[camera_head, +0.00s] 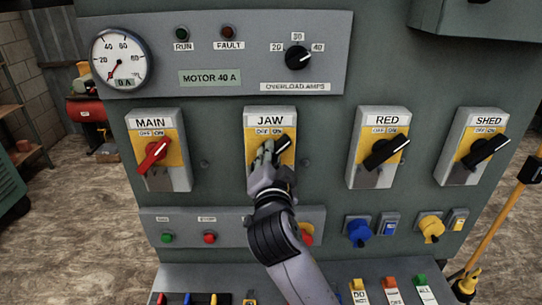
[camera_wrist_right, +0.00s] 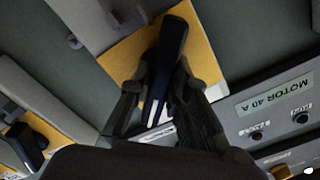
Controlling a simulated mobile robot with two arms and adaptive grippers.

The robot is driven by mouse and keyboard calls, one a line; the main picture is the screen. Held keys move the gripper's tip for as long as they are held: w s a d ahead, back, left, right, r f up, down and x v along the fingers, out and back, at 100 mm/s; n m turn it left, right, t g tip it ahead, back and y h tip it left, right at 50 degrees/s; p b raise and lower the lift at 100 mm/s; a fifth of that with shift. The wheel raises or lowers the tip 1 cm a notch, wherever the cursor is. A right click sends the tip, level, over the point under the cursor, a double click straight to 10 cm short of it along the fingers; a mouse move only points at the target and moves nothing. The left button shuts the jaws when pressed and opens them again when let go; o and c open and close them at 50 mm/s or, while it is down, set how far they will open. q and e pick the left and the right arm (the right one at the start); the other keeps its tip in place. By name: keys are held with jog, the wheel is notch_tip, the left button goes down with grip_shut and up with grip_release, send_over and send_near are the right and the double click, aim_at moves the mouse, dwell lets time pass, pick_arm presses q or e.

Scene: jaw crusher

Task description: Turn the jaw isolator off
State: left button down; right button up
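The jaw isolator (camera_head: 270,122) is a grey box with a yellow plate, labelled JAW, in the middle of the panel. Its black handle (camera_head: 284,144) tilts to the upper right, on the ON side. My right gripper (camera_head: 267,152) is at this handle and covers its lower left part. In the right wrist view the black handle (camera_wrist_right: 174,40) lies between the two fingers (camera_wrist_right: 163,82), one on each side and very close. Dark overlap hides whether the fingers press on it. My left gripper is not in view.
The MAIN isolator (camera_head: 150,120) with a red handle stands to the left. A gauge and overload dial (camera_head: 298,58) sit above. Buttons and a blue knob (camera_head: 359,232) lie below.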

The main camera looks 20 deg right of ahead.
jog(key=shift+c, duration=1.4)
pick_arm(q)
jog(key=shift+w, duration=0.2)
pick_arm(e)
grip_shut()
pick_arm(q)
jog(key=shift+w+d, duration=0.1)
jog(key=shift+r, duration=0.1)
pick_arm(e)
jog(key=n+p, duration=0.1)
jog(key=n, duration=0.3)
jog(key=shift+n, duration=0.3)
jog(key=n+p, duration=0.2)
jog(key=n, duration=0.1)
jog(key=shift+n, duration=0.4)
jog(key=n+p, duration=0.2)
jog(key=n, duration=0.2)
jog(key=shift+r+p, duration=0.1)
jog(key=shift+p, duration=0.25)
pick_arm(q)
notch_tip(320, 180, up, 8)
jog(key=p, duration=0.2)
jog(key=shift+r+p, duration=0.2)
jog(key=shift+p, duration=0.2)
pick_arm(e)
jog(key=shift+a+n, duration=0.1)
jog(key=shift+n, duration=2.7)
